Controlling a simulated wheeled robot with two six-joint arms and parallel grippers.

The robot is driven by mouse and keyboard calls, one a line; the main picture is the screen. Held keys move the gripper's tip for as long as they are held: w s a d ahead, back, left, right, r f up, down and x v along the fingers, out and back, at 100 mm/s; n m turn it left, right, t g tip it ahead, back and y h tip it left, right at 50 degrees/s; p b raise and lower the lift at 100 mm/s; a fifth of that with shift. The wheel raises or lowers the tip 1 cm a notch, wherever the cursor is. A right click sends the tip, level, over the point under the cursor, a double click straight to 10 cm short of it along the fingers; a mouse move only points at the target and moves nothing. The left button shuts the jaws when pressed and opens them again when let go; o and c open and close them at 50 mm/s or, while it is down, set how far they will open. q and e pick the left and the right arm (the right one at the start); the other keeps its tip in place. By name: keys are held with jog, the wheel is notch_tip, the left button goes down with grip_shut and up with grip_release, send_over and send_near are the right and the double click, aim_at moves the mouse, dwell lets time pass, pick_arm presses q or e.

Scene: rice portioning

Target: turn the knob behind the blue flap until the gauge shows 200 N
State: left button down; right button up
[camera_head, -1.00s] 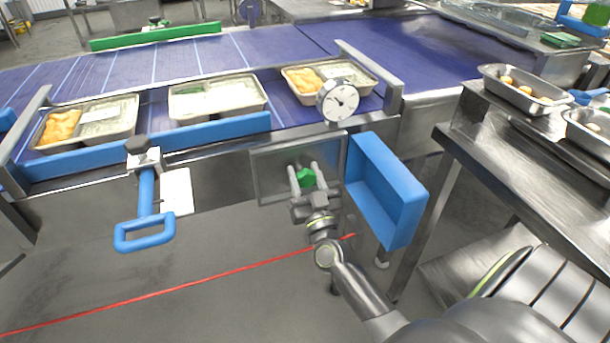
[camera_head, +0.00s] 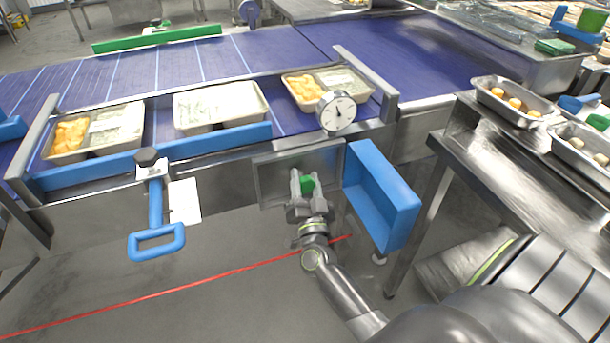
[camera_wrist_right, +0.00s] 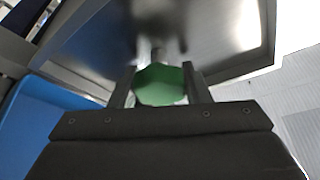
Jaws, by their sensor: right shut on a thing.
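The green knob (camera_head: 307,184) sits in a shallow grey recess (camera_head: 270,180) below the belt's edge. My right gripper (camera_head: 308,180) is shut on the knob from the front. In the right wrist view the faceted green knob (camera_wrist_right: 160,85) lies between the two fingers, with a stem behind it. The blue flap (camera_head: 384,195) hangs open to the right of the recess; it also shows at the left of the right wrist view (camera_wrist_right: 60,115). The round white gauge (camera_head: 337,113) stands above the recess; its needle is too small to read. My left gripper is not in view.
Trays of food (camera_head: 95,132) lie on the blue conveyor behind a blue rail (camera_head: 230,136). A blue handle (camera_head: 157,242) hangs at the left. A steel table (camera_head: 470,150) with metal pans stands at the right. The floor in front is clear.

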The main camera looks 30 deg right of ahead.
jog(key=shift+r+m+g+h+p, duration=0.2)
jog(key=shift+m+g+h+p, duration=0.15)
jog(key=shift+m+p, duration=0.45)
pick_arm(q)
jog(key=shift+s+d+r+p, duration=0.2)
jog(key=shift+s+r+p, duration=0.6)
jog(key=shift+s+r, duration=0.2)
pick_arm(e)
jog(key=shift+f+m+g+h, duration=0.15)
jog(key=shift+m+g, duration=0.15)
jog(key=shift+m, duration=0.5)
jog(key=shift+f+m+g+h, duration=0.1)
jog(key=shift+m+g, duration=0.15)
jog(key=shift+m, duration=0.55)
jog(key=o, duration=1)
